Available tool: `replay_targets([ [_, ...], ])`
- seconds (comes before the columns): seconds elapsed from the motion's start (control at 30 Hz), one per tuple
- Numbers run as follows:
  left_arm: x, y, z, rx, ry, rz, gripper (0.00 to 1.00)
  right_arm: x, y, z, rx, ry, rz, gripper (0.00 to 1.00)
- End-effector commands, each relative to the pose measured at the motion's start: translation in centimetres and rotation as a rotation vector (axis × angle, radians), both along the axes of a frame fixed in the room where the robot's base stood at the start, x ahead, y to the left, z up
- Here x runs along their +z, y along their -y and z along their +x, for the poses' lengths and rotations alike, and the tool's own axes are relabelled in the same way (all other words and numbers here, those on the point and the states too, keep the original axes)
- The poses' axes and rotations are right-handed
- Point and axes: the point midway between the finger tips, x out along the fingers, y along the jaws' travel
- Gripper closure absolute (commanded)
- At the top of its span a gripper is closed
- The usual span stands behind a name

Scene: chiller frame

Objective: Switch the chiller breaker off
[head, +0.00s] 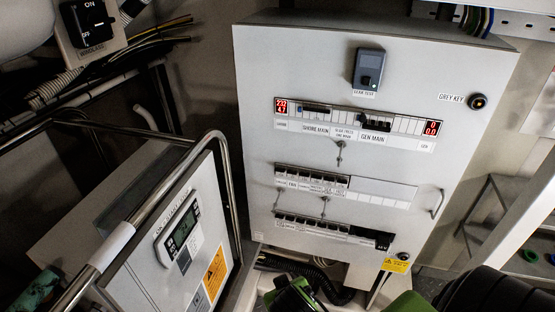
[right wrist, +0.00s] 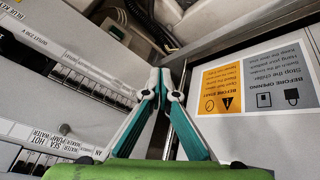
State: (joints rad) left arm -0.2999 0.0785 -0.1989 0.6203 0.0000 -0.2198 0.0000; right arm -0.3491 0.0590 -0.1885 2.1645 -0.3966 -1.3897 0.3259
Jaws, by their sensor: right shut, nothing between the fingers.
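The grey breaker cabinet (head: 350,75) stands in the middle of the head view, with three breaker rows. The middle row (head: 312,181) and bottom row (head: 310,224) hold several dark switches. I cannot read a chiller label or tell that breaker's position. In the right wrist view, two breaker rows show at the left, the nearer-to-tip one (right wrist: 95,78) and a lower one (right wrist: 40,158). My right gripper (right wrist: 163,78) is shut and empty, its teal fingertips together, right of these rows. Its green body (head: 290,295) shows low in the head view.
The chiller box (head: 140,270) with a display (head: 183,232) and orange warning label stands left, behind a steel rail (head: 120,238). That label (right wrist: 255,80) is right of my fingers in the wrist view. A black hose (head: 300,264) runs below the cabinet.

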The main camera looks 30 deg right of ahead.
Motion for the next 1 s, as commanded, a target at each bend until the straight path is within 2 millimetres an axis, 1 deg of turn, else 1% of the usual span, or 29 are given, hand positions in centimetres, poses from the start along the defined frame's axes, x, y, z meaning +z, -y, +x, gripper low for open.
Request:
replay_targets([
  [0.03, 0.4, -0.1, -0.1, 0.000, -0.002, 0.001, 0.60, 2.3, 0.8, 1.9, -0.065, 0.067, -0.028, 1.00],
  [0.07, 0.5, -0.1, -0.2, 0.000, -0.003, 0.002, 0.60, 3.4, 1.3, 3.0, -0.106, 0.108, -0.046, 1.00],
  [0.1, 0.5, -0.1, -0.2, 0.000, -0.003, 0.002, 0.60, 5.0, 2.0, 4.4, -0.159, 0.165, -0.070, 1.00],
  [0.17, 0.6, -0.2, -0.2, -0.001, -0.004, 0.002, 0.60, 7.3, 2.9, 6.4, -0.236, 0.253, -0.104, 1.00],
  [0.2, 0.7, -0.2, -0.2, -0.001, -0.004, 0.002, 0.60, 8.8, 3.4, 7.7, -0.281, 0.314, -0.125, 1.00],
  [0.27, 0.7, -0.2, -0.2, -0.001, -0.004, 0.002, 0.60, 11.2, 4.0, 9.5, -0.343, 0.408, -0.155, 1.00],
  [0.3, 0.8, -0.2, -0.2, -0.001, -0.004, 0.002, 0.60, 12.8, 4.3, 10.6, -0.378, 0.470, -0.172, 1.00],
  [0.4, 0.8, -0.2, -0.2, -0.001, -0.004, 0.002, 0.60, 16.4, 4.7, 12.9, -0.445, 0.610, -0.208, 1.00],
  [0.5, 0.8, -0.2, -0.2, -0.001, -0.004, 0.002, 0.60, 19.4, 4.7, 14.5, -0.488, 0.723, -0.232, 1.00],
  [0.6, 0.9, -0.2, -0.2, -0.001, -0.003, 0.002, 0.60, 21.5, 4.6, 15.4, -0.510, 0.800, -0.247, 1.00],
  [0.7, 0.9, -0.2, -0.2, -0.001, -0.003, 0.002, 0.60, 22.5, 4.5, 15.8, -0.521, 0.840, -0.253, 1.00],
  [0.8, 0.9, -0.2, -0.2, -0.002, -0.003, 0.002, 0.60, 22.8, 4.5, 15.9, -0.524, 0.852, -0.257, 1.00],
  [1.0, 0.9, -0.1, -0.1, -0.002, -0.002, 0.002, 0.60, 22.8, 4.5, 15.9, -0.524, 0.851, -0.256, 1.00],
])
